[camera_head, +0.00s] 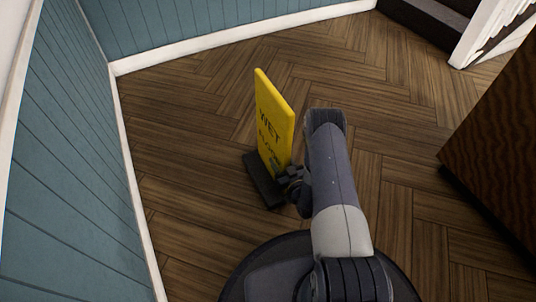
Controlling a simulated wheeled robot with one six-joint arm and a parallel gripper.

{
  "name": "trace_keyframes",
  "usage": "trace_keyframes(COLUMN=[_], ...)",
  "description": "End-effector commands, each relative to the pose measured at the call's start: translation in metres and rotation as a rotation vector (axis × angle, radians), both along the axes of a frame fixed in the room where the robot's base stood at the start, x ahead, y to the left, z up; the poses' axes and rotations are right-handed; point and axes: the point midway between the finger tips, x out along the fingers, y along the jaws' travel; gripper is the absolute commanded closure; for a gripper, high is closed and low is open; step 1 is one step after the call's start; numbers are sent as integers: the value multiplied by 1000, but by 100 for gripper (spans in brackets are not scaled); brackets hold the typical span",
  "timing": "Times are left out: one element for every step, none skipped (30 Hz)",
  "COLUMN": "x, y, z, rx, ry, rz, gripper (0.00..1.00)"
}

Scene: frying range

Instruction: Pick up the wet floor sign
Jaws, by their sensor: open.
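The wet floor sign (273,118) is a yellow upright panel with dark lettering, standing on a dark base (262,184) on the wood floor, left of the picture's middle. My gripper (287,176) is at the lower right edge of the panel, just above the base. It is open. It is small and dark here, and I cannot tell whether its fingers touch the panel or straddle its edge. My arm comes up from the bottom of the picture and hides the floor to the right of the sign.
A blue panelled wall (70,170) with a white skirting board runs along the left and the back. A dark wooden cabinet (500,130) stands at the right. A step (425,20) and a white post are at the back right. The floor around the sign is clear.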

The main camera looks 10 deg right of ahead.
Motion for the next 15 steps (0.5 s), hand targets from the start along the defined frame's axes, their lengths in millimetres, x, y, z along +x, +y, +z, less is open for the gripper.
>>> trace_keyframes(x=[-2,-2,-3,-3,-3,-3,-3,-3,-3,-3,-3,-3,-3,-3,-3], y=[0,0,0,0,0,0,0,0,0,0,0,0,0,0,0], z=[0,0,0,0,0,0,0,0,0,0,0,0,0,0,0], rx=[1,1,1,1,0,0,0,0,0,0,0,0,0,0,0], ry=[1,1,1,1,1,1,1,1,1,1,0,0,0,0,0], rz=[0,0,0,0,0,0,0,0,0,0,0,0,0,0,0], gripper=[53,53,53,53,53,53,53,53,53,53,54,58,60,63,66])
